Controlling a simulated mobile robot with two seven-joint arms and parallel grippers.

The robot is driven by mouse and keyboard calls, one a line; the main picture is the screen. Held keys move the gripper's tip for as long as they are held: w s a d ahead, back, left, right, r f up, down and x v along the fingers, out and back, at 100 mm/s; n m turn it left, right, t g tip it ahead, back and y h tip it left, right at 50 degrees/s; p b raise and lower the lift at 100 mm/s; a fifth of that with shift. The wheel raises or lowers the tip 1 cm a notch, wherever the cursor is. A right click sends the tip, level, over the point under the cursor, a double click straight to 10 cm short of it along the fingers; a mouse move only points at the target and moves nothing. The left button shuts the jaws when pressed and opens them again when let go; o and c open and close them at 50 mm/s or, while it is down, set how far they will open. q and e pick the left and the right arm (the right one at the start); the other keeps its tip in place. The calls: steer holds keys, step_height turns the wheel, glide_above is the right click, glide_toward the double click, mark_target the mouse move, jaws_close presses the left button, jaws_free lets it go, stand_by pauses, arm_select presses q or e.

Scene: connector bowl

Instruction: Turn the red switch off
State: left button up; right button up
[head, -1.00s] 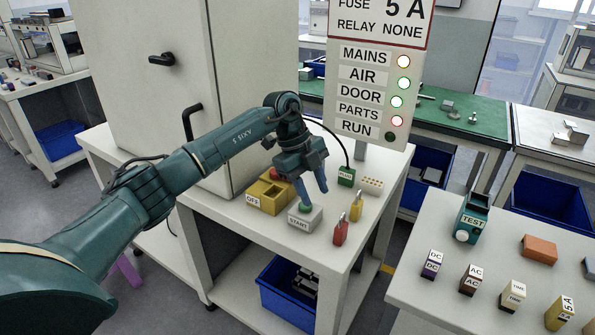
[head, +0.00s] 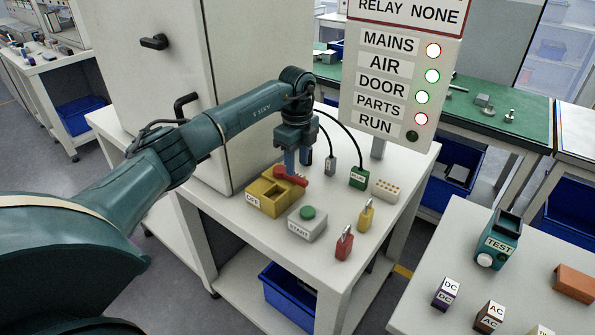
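The red switch (head: 293,178) is a red lever on a yellow box (head: 267,201) with an "OFF" label at its left front. The box stands on the white bench beside the grey cabinet. My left gripper (head: 298,166) points down at the lever from above, with its fingers apart. One blue finger overlaps the lever in the head view; I cannot tell whether it touches. My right gripper is not in view.
A grey START box with a green button (head: 307,213) stands just in front. A red padlock (head: 344,244), a yellow padlock (head: 366,215) and a green plug block (head: 358,178) are to the right. The sign panel (head: 398,85) stands behind, its RUN lamp dark.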

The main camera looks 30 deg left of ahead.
mark_target(297, 177)
arm_select(q)
steer(key=shift+f, duration=2.1)
steer(key=shift+c, duration=0.2)
jaws_close()
